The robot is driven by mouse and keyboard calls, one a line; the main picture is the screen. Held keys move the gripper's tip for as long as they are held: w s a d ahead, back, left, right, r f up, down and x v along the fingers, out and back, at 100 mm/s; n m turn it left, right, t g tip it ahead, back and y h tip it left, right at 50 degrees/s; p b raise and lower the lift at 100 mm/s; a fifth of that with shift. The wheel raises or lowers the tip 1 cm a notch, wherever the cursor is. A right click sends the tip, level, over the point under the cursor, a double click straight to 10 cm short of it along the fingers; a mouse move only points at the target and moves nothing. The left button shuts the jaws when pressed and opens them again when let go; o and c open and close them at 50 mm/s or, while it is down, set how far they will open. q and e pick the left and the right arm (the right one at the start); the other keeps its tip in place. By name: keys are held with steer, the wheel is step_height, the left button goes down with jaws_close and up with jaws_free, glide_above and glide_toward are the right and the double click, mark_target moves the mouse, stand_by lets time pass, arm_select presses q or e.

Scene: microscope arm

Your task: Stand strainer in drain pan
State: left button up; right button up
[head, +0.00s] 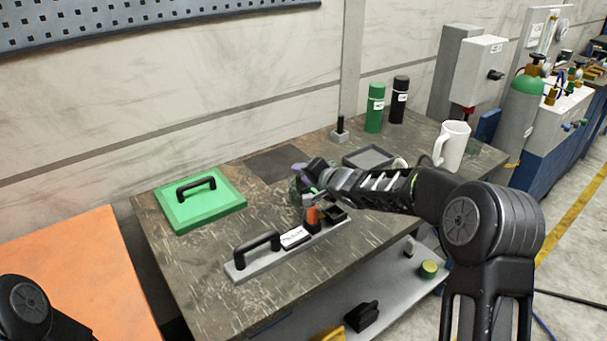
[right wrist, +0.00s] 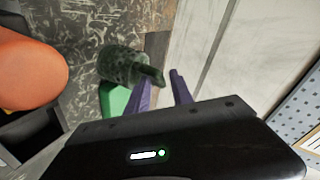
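The strainer (right wrist: 122,66) is a dark green, mottled cylinder with a short neck, seen in the right wrist view. In the head view it is mostly hidden below my right gripper (head: 304,169), beside the grey fixture. My right gripper's purple fingers (right wrist: 160,80) are apart, with the strainer's neck at their tips. A small gap shows between the neck and one finger, and I see no firm grip. The drain pan, a shallow dark grey square tray (head: 347,161), lies behind my right forearm, which partly covers it. My left gripper is out of view.
A grey fixture (head: 242,272) with a black handle, orange knob (head: 313,215) and black box is at the table's front. A green plate (head: 199,206) is at the left. Two bottles (head: 375,108) and a white mug (head: 452,146) stand at the back right.

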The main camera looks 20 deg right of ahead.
steer(key=shift+o, duration=0.4)
steer(key=shift+s+r, duration=0.1)
steer(key=shift+r, duration=0.05)
steer(key=p+v, duration=0.1)
steer(key=v, duration=1.1)
steer(key=shift+d, duration=0.1)
